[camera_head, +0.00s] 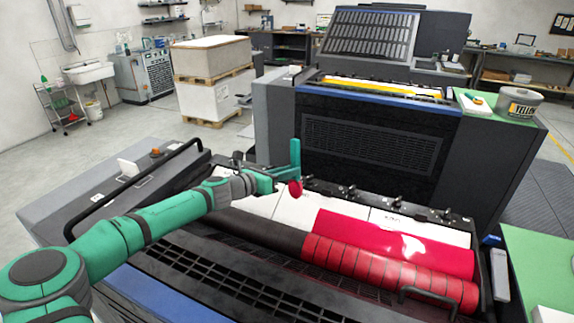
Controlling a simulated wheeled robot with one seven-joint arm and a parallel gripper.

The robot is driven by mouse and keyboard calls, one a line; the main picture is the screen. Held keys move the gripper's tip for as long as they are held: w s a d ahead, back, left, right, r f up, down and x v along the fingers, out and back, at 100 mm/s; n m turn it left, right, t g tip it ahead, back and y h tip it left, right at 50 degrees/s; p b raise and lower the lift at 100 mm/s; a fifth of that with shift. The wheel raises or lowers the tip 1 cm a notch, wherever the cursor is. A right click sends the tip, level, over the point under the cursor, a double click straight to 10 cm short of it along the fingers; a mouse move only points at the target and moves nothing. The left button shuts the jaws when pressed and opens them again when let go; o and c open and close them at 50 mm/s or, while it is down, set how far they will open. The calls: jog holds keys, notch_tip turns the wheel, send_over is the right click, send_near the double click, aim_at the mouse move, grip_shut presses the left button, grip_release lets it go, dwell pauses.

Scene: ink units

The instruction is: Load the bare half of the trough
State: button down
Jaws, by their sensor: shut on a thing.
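The ink trough runs across the near press unit. Its right half holds glossy red ink (400,243), and the roller (390,272) in front is red on that side. The trough's left half (253,203) shows bare white, with a dark, uninked roller stretch (262,231) in front. My gripper (288,178) is above the trough's left half, near its back edge. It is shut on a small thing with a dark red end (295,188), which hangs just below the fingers. The rest of the held thing is hidden or too small to tell.
Several dark keys (393,199) stand along the trough's back edge. A black grille (220,280) and a handle (430,297) lie in front. Behind is another unit with yellow ink (385,88) and a can marked yellow (519,102). A green surface (540,260) is at right.

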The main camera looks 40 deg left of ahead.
aim_at(293, 181)
jog(key=shift+s+d+f, duration=0.1)
jog(key=shift+f, duration=1)
jog(key=shift+s+d+f, duration=0.1)
jog(key=shift+s+f, duration=0.05)
jog(key=shift+f, duration=0.9)
jog(key=shift+s+d+f, duration=0.1)
jog(key=shift+f, duration=1)
jog(key=shift+f, duration=0.9)
jog(key=shift+r, duration=0.15)
jog(key=shift+r, duration=2.15)
jog(key=s+a+f, duration=0.1)
jog(key=s+a, duration=0.1)
jog(key=a, duration=0.5)
jog(key=s+a+f, duration=0.1)
jog(key=a+f, duration=0.1)
jog(key=a, duration=0.6)
jog(key=shift+s+a+f, duration=0.15)
jog(key=shift+s+a, duration=0.1)
jog(key=shift+s, duration=0.1)
